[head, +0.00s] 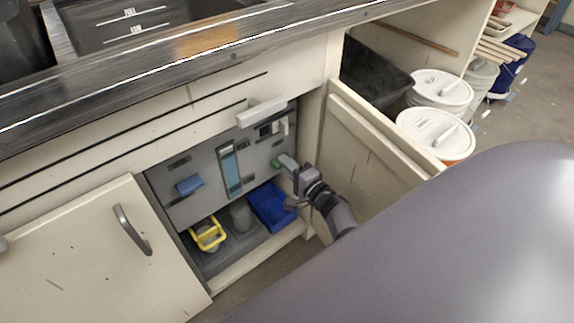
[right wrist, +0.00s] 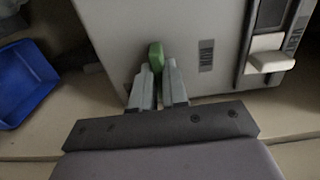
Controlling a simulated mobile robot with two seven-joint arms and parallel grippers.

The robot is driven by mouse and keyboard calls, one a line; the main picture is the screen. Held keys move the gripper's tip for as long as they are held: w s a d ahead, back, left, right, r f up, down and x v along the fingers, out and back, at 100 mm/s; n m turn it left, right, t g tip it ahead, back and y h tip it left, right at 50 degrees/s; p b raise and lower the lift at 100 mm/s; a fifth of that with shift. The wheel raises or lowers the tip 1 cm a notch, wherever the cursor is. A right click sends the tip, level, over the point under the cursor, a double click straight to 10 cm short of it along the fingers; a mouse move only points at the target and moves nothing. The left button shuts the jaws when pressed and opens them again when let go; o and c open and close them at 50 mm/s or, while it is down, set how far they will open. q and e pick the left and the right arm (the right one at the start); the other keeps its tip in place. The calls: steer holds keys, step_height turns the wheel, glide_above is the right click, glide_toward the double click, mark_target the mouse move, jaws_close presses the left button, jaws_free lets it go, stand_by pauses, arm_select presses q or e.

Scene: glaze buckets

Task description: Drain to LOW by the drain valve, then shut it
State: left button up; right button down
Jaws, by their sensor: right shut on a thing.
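My right gripper (head: 288,164) is inside the open cabinet, at the right side of a grey panel (head: 208,170). It is shut on a small green handle (right wrist: 156,57), which shows between the fingertips in the right wrist view. The panel also carries a blue handle (head: 189,186) at the left and a tall window with a blue strip (head: 230,170). My left gripper is out of view.
A white lever (right wrist: 270,62) sits near the green handle. A yellow-framed item (head: 208,234) and a blue bin (head: 270,207) stand below the panel. Open cabinet doors (head: 70,250) flank the opening. White-lidded buckets (head: 435,133) stand at the right.

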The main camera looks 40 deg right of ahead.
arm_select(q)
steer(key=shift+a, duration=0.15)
arm_select(e)
steer(key=shift+n, duration=0.4)
arm_select(q)
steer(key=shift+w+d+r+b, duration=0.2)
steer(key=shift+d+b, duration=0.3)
steer(key=shift+b, duration=0.1)
arm_select(e)
steer(key=n, duration=1.6)
steer(key=shift+d+n, duration=0.1)
steer(key=shift+n, duration=0.3)
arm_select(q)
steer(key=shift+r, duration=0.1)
arm_select(e)
steer(key=shift+n, duration=0.3)
